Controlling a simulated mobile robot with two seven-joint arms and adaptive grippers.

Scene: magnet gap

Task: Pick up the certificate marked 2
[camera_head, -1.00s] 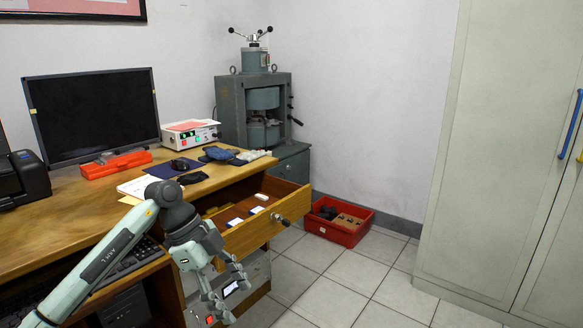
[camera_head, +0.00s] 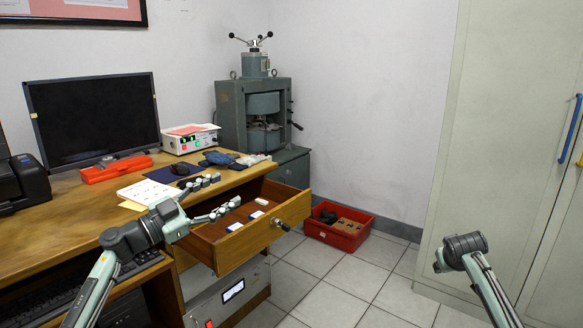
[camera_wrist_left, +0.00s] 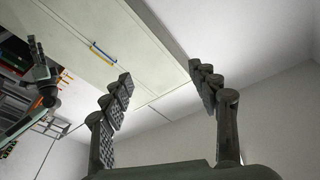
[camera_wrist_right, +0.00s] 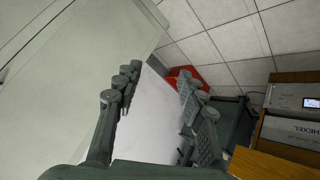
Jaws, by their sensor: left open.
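I cannot make out a certificate marked 2; no number is readable. Candidates are a white printed sheet (camera_head: 146,191) on the desk and small white-and-blue cards (camera_head: 235,226) and (camera_head: 256,214) lying in the open drawer (camera_head: 285,214). My left gripper (camera_head: 226,190) is open and empty, its fingers pointing right above the drawer. Its spread fingers also show in the left wrist view (camera_wrist_left: 160,72), with nothing between them. My right arm shows at the lower right of the head view. My right gripper is open and empty in the right wrist view (camera_wrist_right: 157,70).
A small white item (camera_head: 262,201) lies in the drawer. A red crate (camera_head: 338,230) stands on the floor, beside clear tiles.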

